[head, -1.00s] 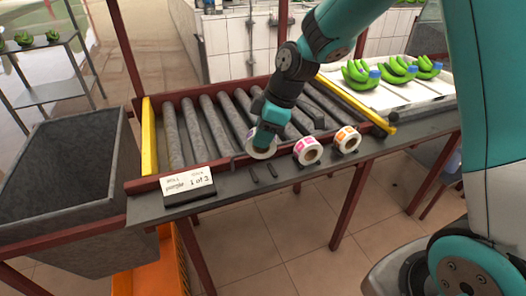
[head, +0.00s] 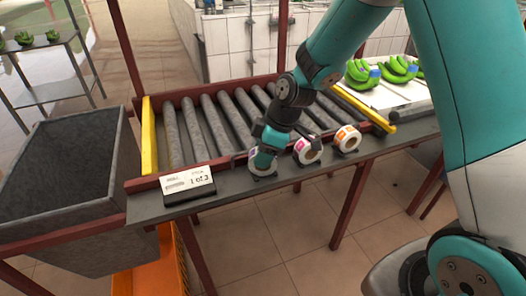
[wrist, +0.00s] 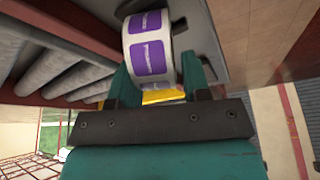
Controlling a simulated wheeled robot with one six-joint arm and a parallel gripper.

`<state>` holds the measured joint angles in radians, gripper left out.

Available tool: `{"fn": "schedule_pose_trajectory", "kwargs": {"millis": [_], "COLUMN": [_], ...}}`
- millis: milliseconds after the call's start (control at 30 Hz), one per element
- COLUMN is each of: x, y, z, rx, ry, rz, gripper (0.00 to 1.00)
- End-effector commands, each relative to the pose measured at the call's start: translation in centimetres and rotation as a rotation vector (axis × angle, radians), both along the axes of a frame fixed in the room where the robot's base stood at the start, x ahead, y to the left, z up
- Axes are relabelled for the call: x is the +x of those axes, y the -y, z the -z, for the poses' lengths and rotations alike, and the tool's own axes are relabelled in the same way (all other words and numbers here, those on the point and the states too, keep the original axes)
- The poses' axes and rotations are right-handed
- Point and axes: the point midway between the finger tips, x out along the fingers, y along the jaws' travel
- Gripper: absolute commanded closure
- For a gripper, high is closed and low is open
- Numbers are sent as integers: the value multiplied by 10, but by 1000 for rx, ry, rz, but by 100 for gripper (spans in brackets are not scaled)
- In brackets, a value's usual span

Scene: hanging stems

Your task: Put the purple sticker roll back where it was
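The purple sticker roll (wrist: 150,45) is white with purple labels. In the head view the roll (head: 262,169) is low at the front ledge of the roller table, under my gripper (head: 264,158). It is at the dark holder there, left of the other rolls. My gripper hides much of it, and I cannot tell if it rests fully in the holder.
A pink-labelled roll (head: 308,151) and an orange-labelled roll (head: 347,139) stand close by on the right. A card sign (head: 188,184) is on the ledge to the left. Grey rollers (head: 205,130) lie behind. Green bananas (head: 362,73) are on a white surface further right.

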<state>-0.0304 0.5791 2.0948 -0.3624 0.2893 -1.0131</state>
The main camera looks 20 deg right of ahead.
Motion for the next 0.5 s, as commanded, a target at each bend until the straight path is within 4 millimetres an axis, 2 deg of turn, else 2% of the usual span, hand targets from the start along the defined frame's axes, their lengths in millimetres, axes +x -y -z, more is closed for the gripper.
{"fn": "schedule_pose_trajectory", "kwargs": {"millis": [300,433,500], "x": [2,1,0], "y": [1,3,7], "z": [-2,-13,-24], "rx": [-1,-1,0], "ry": [4,7,9], "rz": [3,4,4], "gripper": [54,54,54]}}
